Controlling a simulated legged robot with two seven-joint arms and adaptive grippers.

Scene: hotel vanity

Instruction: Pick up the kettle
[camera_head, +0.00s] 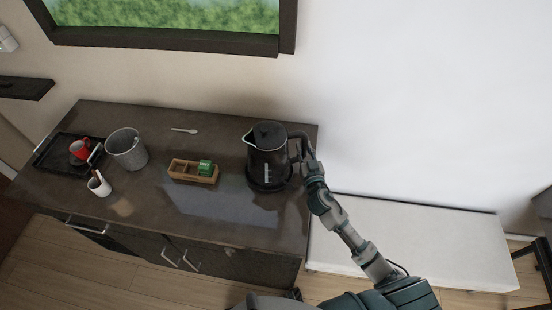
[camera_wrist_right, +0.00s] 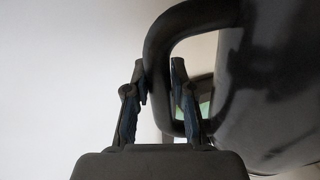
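The black kettle (camera_head: 267,152) stands upright at the right end of the dark vanity, on or just over its round black base (camera_head: 268,184). Its spout points left and its handle faces right. My right gripper (camera_head: 304,160) is at the handle. In the right wrist view, the kettle body (camera_wrist_right: 280,80) fills the right side and the handle (camera_wrist_right: 160,60) runs down between the two fingers of the right gripper (camera_wrist_right: 160,85). One finger lies on each side, close against the handle, and the gripper looks shut on it. My left gripper is not in view.
A wooden box (camera_head: 180,174) with green packets (camera_head: 205,167) sits left of the kettle. Further left are a metal bucket (camera_head: 127,151), a white cup (camera_head: 99,186) and a black tray (camera_head: 50,152) with a red mug (camera_head: 80,149). A spoon (camera_head: 185,131) lies behind. A white bench (camera_head: 420,238) stands right.

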